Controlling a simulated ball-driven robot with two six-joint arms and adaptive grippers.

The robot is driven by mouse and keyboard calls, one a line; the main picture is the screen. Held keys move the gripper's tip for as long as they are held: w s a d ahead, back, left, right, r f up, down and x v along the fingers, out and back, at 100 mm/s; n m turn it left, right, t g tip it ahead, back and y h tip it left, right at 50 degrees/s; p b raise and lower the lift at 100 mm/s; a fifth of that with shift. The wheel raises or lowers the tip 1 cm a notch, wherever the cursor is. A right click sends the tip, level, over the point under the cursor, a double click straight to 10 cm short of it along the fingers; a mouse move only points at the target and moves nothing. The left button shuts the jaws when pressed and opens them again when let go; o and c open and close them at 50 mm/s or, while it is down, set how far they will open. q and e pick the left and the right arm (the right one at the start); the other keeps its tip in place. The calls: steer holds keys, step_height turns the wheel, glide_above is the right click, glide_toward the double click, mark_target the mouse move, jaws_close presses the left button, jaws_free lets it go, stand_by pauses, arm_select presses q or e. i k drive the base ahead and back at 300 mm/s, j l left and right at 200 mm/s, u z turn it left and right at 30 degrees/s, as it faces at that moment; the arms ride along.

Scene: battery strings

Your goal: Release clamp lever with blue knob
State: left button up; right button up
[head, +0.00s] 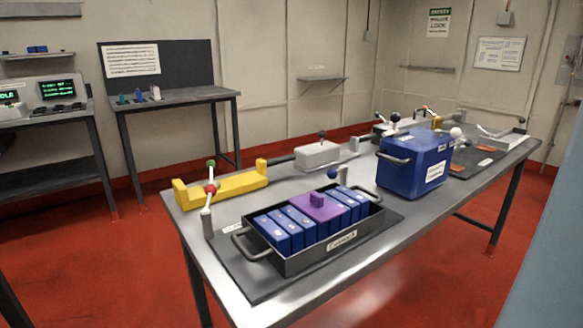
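A small round blue knob (333,174) shows just behind the far edge of a dark tray (305,262) on the metal table. A pale upright post (343,175) stands right beside the knob. The lever under the knob is mostly hidden by the tray's contents, so I cannot tell its exact angle or whether it is clamped. The tray holds a row of blue battery blocks (268,233) with a purple piece (316,207) in the middle. It has handles at its ends and a label on its front. Neither of my grippers is in view.
A yellow bracket (225,188), a lever with a red knob (211,188) and a green knob (211,163) stand left of the tray. A blue case (412,165) and a grey block (317,154) stand behind. Red floor (420,290) in front is clear.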

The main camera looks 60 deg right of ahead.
mark_target(332, 173)
steer(key=z, duration=2.05)
